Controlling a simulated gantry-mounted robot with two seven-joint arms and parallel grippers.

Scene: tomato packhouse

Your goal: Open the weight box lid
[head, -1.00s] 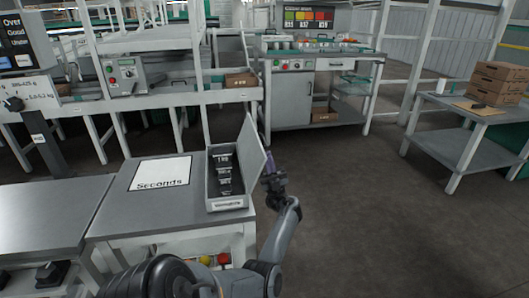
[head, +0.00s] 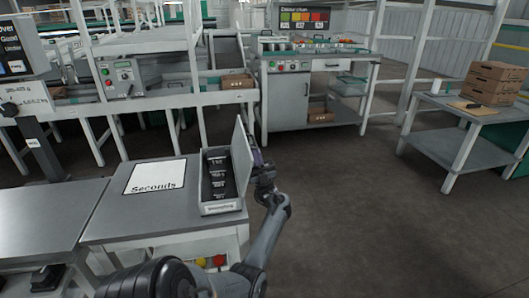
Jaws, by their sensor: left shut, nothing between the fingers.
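The weight box (head: 222,208) is a grey open-topped box at the right end of the metal table. Dark labelled weights (head: 219,175) stand in a row inside it. Its lid (head: 242,153) is raised, standing nearly upright along the box's right side. My left gripper (head: 257,156) is shut and empty, just right of the lid on its outer side. Its fingertips are close to the lid; I cannot tell whether they touch. My right gripper is not in view.
A white "Seconds" sheet (head: 155,177) lies on the table (head: 130,218) left of the box. A cabinet bench (head: 290,100) stands behind, and a table with cartons (head: 494,83) stands at the far right. The floor right of the box is clear.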

